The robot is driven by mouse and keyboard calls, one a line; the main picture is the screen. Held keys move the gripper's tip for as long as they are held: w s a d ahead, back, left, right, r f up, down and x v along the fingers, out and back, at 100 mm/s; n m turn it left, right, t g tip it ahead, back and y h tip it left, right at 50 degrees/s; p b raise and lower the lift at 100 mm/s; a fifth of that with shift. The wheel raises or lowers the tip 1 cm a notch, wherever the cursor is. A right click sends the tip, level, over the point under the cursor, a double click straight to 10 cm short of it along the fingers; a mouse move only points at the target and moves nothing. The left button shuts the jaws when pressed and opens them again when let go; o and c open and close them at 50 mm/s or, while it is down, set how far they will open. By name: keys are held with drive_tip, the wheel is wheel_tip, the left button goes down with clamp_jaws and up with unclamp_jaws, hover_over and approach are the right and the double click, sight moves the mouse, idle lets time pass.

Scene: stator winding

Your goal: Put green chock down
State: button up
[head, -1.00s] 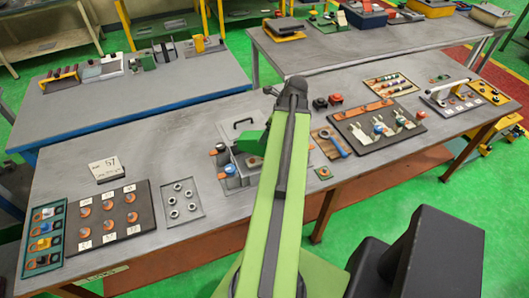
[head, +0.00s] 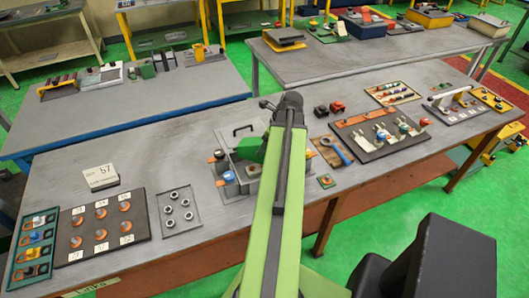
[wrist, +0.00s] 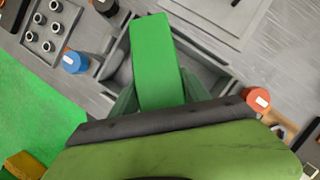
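The green chock (wrist: 157,62) fills the upper middle of the wrist view, a bright green block pointing away from me. My gripper (wrist: 160,98) has a dark green finger on each side of its near end and looks shut on it. The chock lies over a grey fixture (wrist: 112,70) with raised walls. I cannot tell whether it touches the fixture's floor. In the head view the chock (head: 247,149) shows just left of my arm, which hides most of my gripper and the fixture's right part.
A blue-capped piece (wrist: 74,62) and an orange-capped piece (wrist: 257,98) flank the fixture. On the bench (head: 150,165) stand a tray of metal nuts (head: 179,211), a board of orange parts (head: 101,227) and a card reading 57 (head: 100,175). Tool boards (head: 380,132) lie to the right.

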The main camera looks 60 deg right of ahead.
clamp_jaws()
drive_tip(key=shift+r+p, duration=0.45)
drive_tip(key=p+v, duration=0.4)
drive_tip(key=shift+w+r, duration=0.35)
drive_tip(key=s+r+p, duration=0.5)
drive_tip(key=s+p, duration=0.1)
drive_tip(key=s, duration=0.4)
drive_tip(key=shift+s+d+r, duration=0.3)
drive_tip(key=shift+s+r, duration=0.05)
drive_tip(key=shift+s, duration=0.05)
